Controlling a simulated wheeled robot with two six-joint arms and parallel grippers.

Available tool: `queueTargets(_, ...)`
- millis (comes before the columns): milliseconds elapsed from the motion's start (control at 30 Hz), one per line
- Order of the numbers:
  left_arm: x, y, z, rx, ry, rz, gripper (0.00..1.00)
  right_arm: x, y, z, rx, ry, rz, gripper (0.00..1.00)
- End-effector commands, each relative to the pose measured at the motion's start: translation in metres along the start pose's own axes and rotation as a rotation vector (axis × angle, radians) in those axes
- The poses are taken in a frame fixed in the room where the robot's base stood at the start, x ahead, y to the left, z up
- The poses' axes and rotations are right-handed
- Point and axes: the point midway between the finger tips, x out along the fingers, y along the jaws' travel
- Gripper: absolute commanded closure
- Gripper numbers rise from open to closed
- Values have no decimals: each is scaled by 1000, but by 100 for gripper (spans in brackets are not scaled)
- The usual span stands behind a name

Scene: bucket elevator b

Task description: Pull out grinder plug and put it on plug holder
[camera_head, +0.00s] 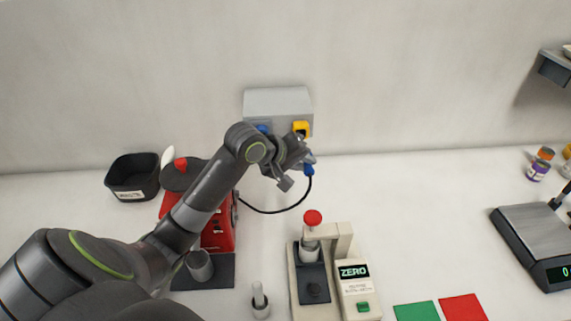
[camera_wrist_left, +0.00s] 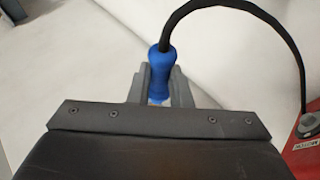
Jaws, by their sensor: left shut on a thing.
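The blue grinder plug (camera_head: 309,170) is in the jaws of my left gripper (camera_head: 300,162), in front of the wall box. In the left wrist view the blue plug (camera_wrist_left: 161,72) sits between the two fingers of my left gripper (camera_wrist_left: 160,88), which are shut on it. Its black cable (camera_wrist_left: 235,5) loops from the plug to the red grinder (camera_head: 218,235). The grey wall box (camera_head: 278,100) has a blue socket (camera_head: 264,128) and a yellow part (camera_head: 301,128). I cannot tell which part is the plug holder. My right gripper is not in view.
A black bin (camera_head: 133,178) stands at the back left. A beige press (camera_head: 343,270) labelled ZERO with a red knob stands front centre. Green (camera_head: 417,311) and red (camera_head: 463,308) pads and a scale (camera_head: 535,235) are at the right.

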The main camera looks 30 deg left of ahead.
Motion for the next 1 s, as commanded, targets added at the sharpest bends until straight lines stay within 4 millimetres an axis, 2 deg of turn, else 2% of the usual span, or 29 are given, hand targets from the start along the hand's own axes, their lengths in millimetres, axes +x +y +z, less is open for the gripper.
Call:
queueTargets(367,0,1,0,-1,0,3,100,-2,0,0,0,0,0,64)
queueTargets(567,-2,3,0,-2,-1,2,100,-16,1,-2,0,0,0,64)
queueTargets(1000,16,1,-39,0,0,2,100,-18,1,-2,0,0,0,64)
